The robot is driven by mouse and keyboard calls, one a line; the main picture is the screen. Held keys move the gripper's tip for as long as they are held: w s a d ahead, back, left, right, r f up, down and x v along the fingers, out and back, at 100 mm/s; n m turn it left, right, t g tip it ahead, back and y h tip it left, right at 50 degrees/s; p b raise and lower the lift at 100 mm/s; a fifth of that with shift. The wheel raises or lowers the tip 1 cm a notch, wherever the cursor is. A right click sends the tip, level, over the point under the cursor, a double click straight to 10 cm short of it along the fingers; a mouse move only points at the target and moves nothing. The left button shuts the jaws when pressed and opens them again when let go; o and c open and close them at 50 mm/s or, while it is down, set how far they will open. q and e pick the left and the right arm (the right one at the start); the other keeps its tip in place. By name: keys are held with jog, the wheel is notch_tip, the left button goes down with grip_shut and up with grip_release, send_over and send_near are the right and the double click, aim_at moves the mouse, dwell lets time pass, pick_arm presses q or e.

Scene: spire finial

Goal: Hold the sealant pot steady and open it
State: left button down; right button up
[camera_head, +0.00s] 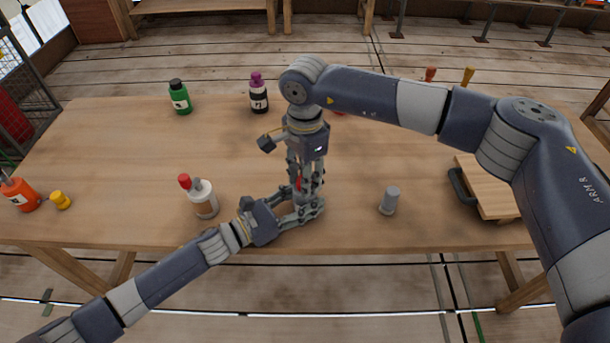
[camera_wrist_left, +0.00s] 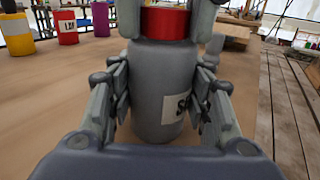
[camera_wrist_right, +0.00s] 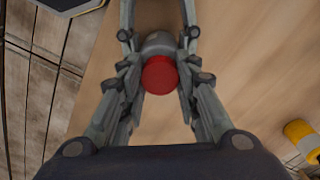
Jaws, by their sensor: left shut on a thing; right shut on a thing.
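The sealant pot (camera_wrist_left: 158,95) is a grey cylinder with a white label marked "S" and a red lid (camera_wrist_left: 166,22). It stands upright on the table near the front edge. My left gripper (camera_head: 308,206) comes in low from the left and is shut around the grey body. My right gripper (camera_head: 302,188) points straight down from above and is shut on the red lid. The right wrist view shows the lid (camera_wrist_right: 159,75) between the fingers, on the pot. In the head view the fingers hide most of the pot.
A white bottle with a red cap (camera_head: 203,201) stands left of my left gripper. A small grey cylinder (camera_head: 389,201) stands to the right. A green bottle (camera_head: 181,98) and a purple-capped bottle (camera_head: 258,97) stand at the back. A wooden board (camera_head: 488,190) lies at the right.

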pick_arm(q)
jog(key=shift+s, duration=0.1)
pick_arm(e)
jog(key=n, duration=0.5)
jog(key=shift+r, duration=0.25)
jog(key=shift+r, duration=0.9)
jog(key=shift+r, duration=0.1)
jog(key=shift+r, duration=1.9)
pick_arm(q)
jog(key=c, duration=0.7)
grip_release()
jog(key=shift+c, duration=0.2)
